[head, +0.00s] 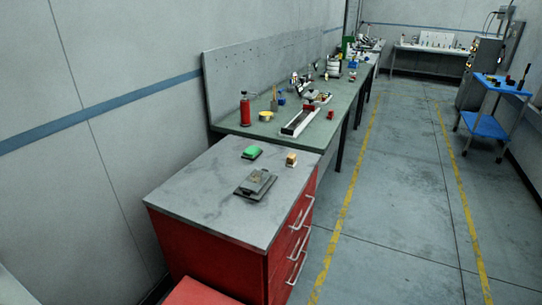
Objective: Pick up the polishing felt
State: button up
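I cannot tell for sure which thing is the polishing felt. Three small things lie on the grey top of a red drawer cabinet (205,195). A green pad-like block (252,151) on a dark base lies toward the back. A small tan and yellowish block (291,159) sits to its right, near the right edge. A grey block on a flat dark plate (256,183) lies nearer to me. The three stand apart from each other. My gripper is not in view.
Behind the cabinet runs a long green bench (262,129) with a red bottle (245,109), a yellow roll (265,116) and a long tray (301,121). A blue cart (485,126) stands at the right. The floor aisle (400,200) between yellow lines is clear.

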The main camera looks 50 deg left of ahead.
aim_at(291, 161)
jog(key=i+j+u, duration=0.1)
jog(key=i+u, duration=0.35)
jog(key=i, duration=0.35)
jog(key=i+l+u, duration=0.15)
jog(key=i+u, duration=0.3)
jog(key=i, duration=0.3)
jog(key=i+u, duration=0.2)
jog(key=u, duration=0.25)
jog(key=i+l+u, duration=0.15)
jog(key=u, duration=0.3)
jog(key=i+l+u, duration=0.2)
jog(key=u, duration=0.25)
jog(key=i+l+u, duration=0.25)
jog(key=u, duration=0.2)
jog(key=i+u, duration=0.1)
jog(key=u, duration=0.3)
jog(key=i+l+u, duration=0.1)
jog(key=u, duration=0.35)
jog(key=i+l+u, duration=0.15)
jog(key=u, duration=0.25)
jog(key=l+u, duration=0.1)
jog(key=u, duration=0.35)
jog(key=i+l+u, duration=0.1)
jog(key=u, duration=0.3)
jog(key=l, duration=0.1)
